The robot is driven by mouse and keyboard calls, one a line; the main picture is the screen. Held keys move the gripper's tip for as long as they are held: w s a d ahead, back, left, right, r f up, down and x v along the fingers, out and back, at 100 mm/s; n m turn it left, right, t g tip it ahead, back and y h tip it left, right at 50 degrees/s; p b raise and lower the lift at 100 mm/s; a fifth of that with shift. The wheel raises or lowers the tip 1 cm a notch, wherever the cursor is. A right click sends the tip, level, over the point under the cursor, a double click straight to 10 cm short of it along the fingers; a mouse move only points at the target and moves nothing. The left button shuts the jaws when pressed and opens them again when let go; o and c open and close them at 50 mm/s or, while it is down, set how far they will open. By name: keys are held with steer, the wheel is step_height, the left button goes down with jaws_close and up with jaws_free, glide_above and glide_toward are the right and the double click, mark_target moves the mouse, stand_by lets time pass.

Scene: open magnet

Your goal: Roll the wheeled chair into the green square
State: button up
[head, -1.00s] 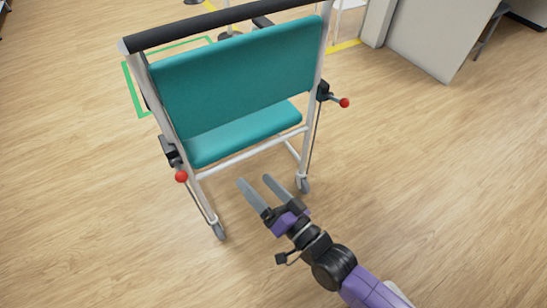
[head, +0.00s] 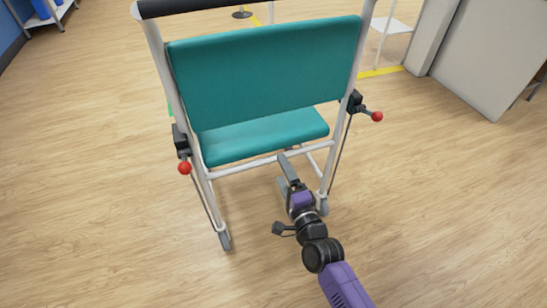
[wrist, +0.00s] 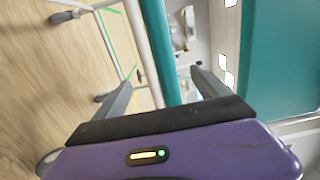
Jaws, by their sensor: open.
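The wheeled chair (head: 262,75) stands upright with its back to me, with a teal backrest and seat, white frame and black push bar. Two red-knobbed levers flank it. The green square is mostly hidden behind the chair; a green sliver (head: 170,109) shows left of the backrest, and green lines (wrist: 112,11) show in the wrist view. My gripper (head: 284,169) is open and empty, low behind the seat near its rear white crossbar. In the wrist view, the bar and teal seat edge (wrist: 161,50) appear between my fingers (wrist: 160,92); contact is unclear.
A grey cabinet (head: 482,60) stands at the right, with a white stand (head: 392,28) beside it. A yellow floor line (head: 382,72) runs behind the chair. A shelf (head: 45,18) is at the far left. Wood floor is clear on both sides.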

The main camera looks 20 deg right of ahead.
mark_target(272, 152)
steer(key=w+b, duration=0.5)
steer(key=w, duration=0.4)
steer(key=shift+f+b, duration=0.15)
steer(key=shift+b, duration=0.2)
steer(key=shift+w, duration=0.5)
jaws_close()
